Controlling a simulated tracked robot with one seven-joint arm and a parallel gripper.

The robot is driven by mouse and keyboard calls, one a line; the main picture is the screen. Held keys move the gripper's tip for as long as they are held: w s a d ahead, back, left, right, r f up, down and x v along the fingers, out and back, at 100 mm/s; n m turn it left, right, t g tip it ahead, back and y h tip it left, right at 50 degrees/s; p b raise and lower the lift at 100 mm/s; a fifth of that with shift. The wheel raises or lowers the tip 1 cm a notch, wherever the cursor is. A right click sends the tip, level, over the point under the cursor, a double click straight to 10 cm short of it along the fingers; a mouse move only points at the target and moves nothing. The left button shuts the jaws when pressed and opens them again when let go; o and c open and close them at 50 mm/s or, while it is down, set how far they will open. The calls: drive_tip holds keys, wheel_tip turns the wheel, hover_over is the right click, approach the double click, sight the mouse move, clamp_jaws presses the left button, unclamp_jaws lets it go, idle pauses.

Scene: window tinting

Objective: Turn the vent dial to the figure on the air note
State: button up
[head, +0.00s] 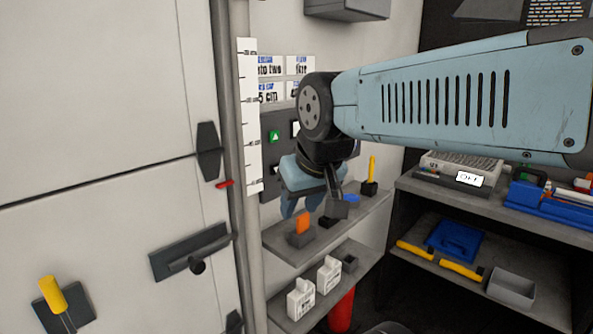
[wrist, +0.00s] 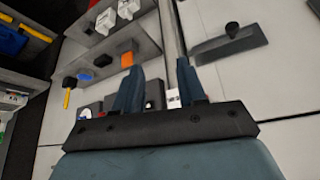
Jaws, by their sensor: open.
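Several white notes with blue headings (head: 270,66) hang on the wall above a grey control panel (head: 270,122). Parts of "to two", "four" and "5 cm" can be read; the headings are too small to tell which is the air note, and my arm covers some of the notes. The panel carries a green button (head: 275,136) and a white-and-black fitting partly hidden by my wrist. I cannot make out the vent dial for certain. My gripper (head: 301,206) is open and empty in front of the panel's lower part. In the wrist view, my gripper's fingers (wrist: 157,76) stand apart, with the panel partly visible behind them.
A lower shelf holds white bottles (head: 301,298). A white ruler strip (head: 250,115) and cabinet doors (head: 100,120) stand left. A bench (head: 410,187) is right.

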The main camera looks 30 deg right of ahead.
drive_tip(key=shift+f, duration=0.1)
drive_tip(key=w+d+f+m+y, duration=0.2)
drive_tip(key=w+f+m+y, duration=0.1)
drive_tip(key=w+m+y, duration=0.3)
drive_tip(key=w+d+f+m+y, duration=0.25)
drive_tip(key=w+y, duration=0.25)
drive_tip(key=w, duration=0.3)
drive_tip(key=w+d+f+m+t+h, duration=0.2)
drive_tip(key=d+m+t, duration=0.15)
drive_tip(key=d, duration=0.35)
drive_tip(key=w+d+f+m+t+h, duration=0.1)
drive_tip(key=w+d+m+t, duration=0.25)
drive_tip(key=d, duration=0.45)
drive_tip(key=w+d+f+m+t+h, duration=0.1)
drive_tip(key=d+f+m+t+h, duration=0.2)
drive_tip(key=d, duration=0.4)
drive_tip(key=w+a, duration=0.2)
drive_tip(key=w, duration=0.4)
drive_tip(key=w+a+r+t+y, duration=0.1)
drive_tip(key=w+a, duration=0.2)
drive_tip(key=w, duration=0.4)
drive_tip(key=shift+r, duration=0.25)
